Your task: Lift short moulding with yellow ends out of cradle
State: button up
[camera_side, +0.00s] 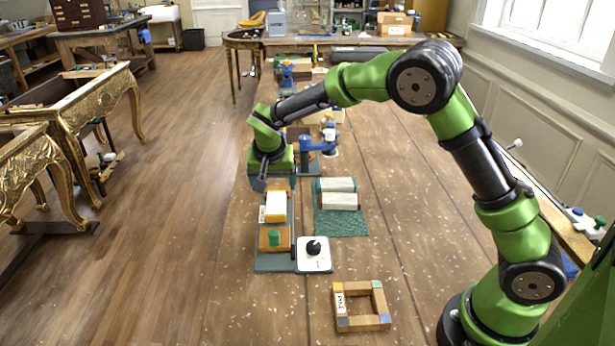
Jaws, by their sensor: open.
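A short pale moulding with yellow ends (276,207) appears to lie on the narrow dark-green base (274,266), in what looks like its cradle; the cradle's details are too small to tell. My gripper (261,186) points down just beyond the upper left of this moulding, above the bench. It is open and holds nothing that I can see. Whether it touches anything below is unclear. A wooden block with a green knob (273,238) sits on the same base, nearer the camera.
Two other pale mouldings, one with teal ends (337,185) and one with reddish ends (340,201), lie on a green mat (341,224). A white plate with a black knob (314,250) and a wooden square frame (378,322) stand nearer. Blue clamp fixtures (318,146) stand behind.

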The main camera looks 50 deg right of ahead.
aim_at(276, 202)
jog(key=x, duration=0.9)
jog(key=shift+w+d+f, duration=0.1)
jog(key=shift+f, duration=0.05)
jog(key=shift+c, duration=0.2)
jog(key=c, duration=1.1)
